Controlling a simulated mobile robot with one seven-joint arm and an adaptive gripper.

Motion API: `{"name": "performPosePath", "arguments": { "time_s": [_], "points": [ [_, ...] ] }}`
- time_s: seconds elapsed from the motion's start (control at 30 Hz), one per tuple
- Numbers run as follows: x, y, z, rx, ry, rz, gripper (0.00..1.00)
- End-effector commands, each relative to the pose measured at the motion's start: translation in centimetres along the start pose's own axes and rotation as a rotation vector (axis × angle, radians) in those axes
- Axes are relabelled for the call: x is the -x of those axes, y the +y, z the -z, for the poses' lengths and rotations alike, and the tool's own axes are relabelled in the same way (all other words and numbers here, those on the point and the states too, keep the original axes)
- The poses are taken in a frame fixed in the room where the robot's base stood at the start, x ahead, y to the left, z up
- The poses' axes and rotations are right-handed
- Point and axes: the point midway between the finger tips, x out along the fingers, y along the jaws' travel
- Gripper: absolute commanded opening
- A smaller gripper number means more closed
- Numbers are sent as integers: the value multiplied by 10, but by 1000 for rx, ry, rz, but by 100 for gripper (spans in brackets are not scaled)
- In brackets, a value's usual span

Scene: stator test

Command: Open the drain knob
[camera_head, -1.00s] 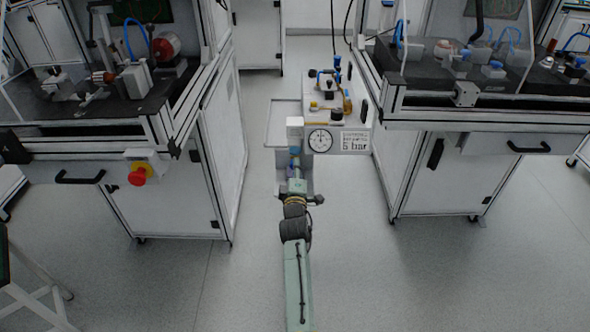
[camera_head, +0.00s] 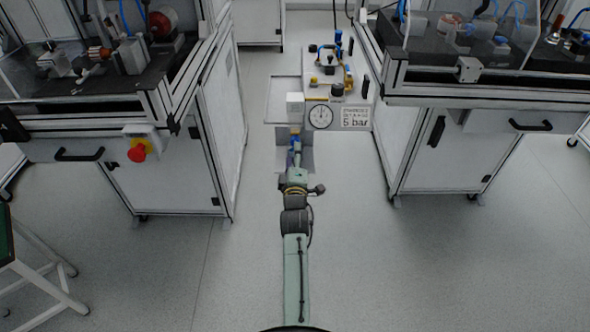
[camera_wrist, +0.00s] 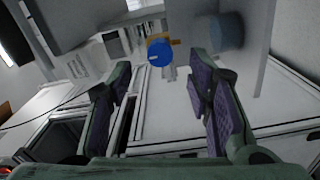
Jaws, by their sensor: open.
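A white air-supply unit with a round dial gauge (camera_head: 320,116) and a "5 bar" sign (camera_head: 355,117) stands between the two benches. In the wrist view a round blue knob (camera_wrist: 160,53) faces the camera, with an orange part behind it. I take it for the drain knob, but its label does not show. My gripper (camera_wrist: 166,88) is open and empty, its purple-padded fingers apart, with the knob beyond the gap between them. In the head view my gripper (camera_head: 296,137) is small, near the unit's front left; the knob cannot be made out there.
A blue-grey cylinder (camera_wrist: 227,32) sits right of the knob. A white block (camera_head: 295,103) is beside the gauge. Benches stand left (camera_head: 170,175) and right (camera_head: 430,155), the left with a red stop button (camera_head: 137,153). Open floor (camera_head: 350,250) lies in front.

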Motion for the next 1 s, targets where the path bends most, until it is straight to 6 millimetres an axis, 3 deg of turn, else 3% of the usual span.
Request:
{"name": "performPosePath", "arguments": {
  "time_s": [0.2,0.4,1.0],
  "points": [
    [43,-1,1,-3,0,2,46],
    [65,0,1,-1,1,1,46],
    [69,1,1,-1,1,0,46]
  ]
}}
